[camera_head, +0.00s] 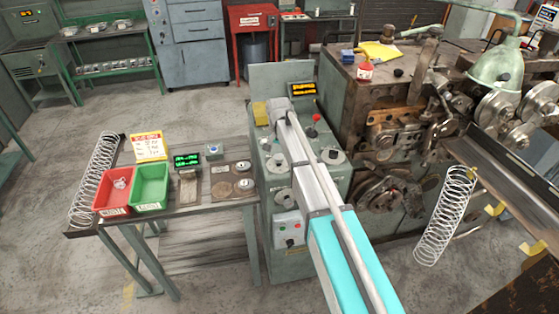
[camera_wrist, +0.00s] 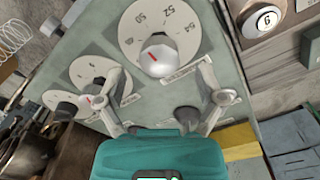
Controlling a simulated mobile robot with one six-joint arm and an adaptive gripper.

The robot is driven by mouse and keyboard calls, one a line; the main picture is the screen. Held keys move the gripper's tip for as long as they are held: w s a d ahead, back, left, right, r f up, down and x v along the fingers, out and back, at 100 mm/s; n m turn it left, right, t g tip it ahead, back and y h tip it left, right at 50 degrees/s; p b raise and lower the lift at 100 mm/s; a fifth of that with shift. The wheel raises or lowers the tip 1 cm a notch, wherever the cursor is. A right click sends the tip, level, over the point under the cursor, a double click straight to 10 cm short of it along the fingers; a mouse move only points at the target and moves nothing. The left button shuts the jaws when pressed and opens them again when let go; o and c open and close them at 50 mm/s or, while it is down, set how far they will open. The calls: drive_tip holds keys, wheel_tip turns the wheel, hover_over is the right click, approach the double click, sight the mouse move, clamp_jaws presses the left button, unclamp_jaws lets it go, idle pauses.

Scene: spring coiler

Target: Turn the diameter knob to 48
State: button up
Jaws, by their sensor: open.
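A grey control panel (camera_head: 336,182) stands beside the bench, partly covered by my arm. In the wrist view, a large white dial numbered 50, 52 and 54 carries a silver knob (camera_wrist: 157,52) with a red pointer mark. Its label is too small to read, and the other numbers are hidden or unclear. My gripper (camera_wrist: 162,72) is open, with its fingers on either side below the silver knob and visible gaps to it. I cannot tell how far the fingertips are from the panel. In the head view my gripper is hidden behind my arm.
Two smaller dials (camera_wrist: 86,70) (camera_wrist: 62,103) lie left of my gripper, and a dark knob (camera_wrist: 187,115) sits between the fingers. A yellow box (camera_head: 260,113) is at the panel's back. The bench (camera_head: 198,208) left holds a red bin (camera_head: 113,195) and a green bin (camera_head: 150,188).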

drive_tip(key=shift+f+b, duration=0.7)
drive_tip(key=shift+f, duration=0.25)
drive_tip(key=c, duration=1.1)
drive_tip(key=shift+c, duration=0.2)
drive_tip(key=shift+n, duration=0.5)
drive_tip(key=n, duration=0.3)
drive_tip(key=shift+n, duration=0.3)
drive_tip(key=n, duration=0.5)
